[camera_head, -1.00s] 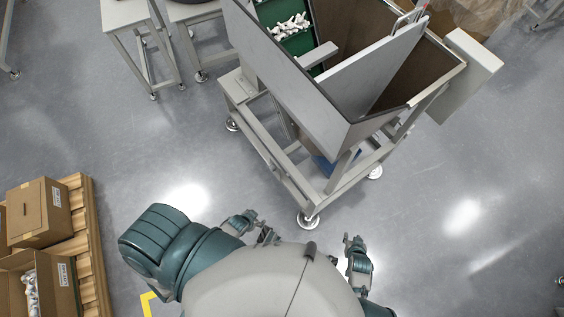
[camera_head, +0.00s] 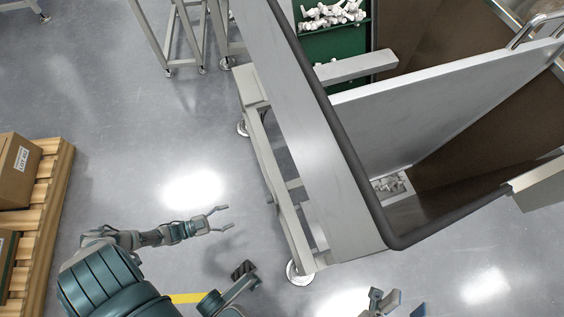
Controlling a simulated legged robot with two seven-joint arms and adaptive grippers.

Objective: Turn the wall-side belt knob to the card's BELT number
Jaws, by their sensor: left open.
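No belt knob and no card with a BELT number can be made out in the head view. My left gripper (camera_head: 224,218) is open and empty, its two fingers spread above the grey floor. It is to the left of the large grey hopper machine (camera_head: 300,130) and apart from its frame. My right gripper (camera_head: 384,299) is at the bottom edge, below the near corner of the machine. It is partly cut off, and I cannot tell whether it is open or shut.
The machine holds white parts (camera_head: 332,14) on a green belt (camera_head: 345,38) and has a brown-lined bin (camera_head: 455,185). Its frame stands on a round foot (camera_head: 299,273). Cartons on a wooden pallet (camera_head: 52,190) stand at left.

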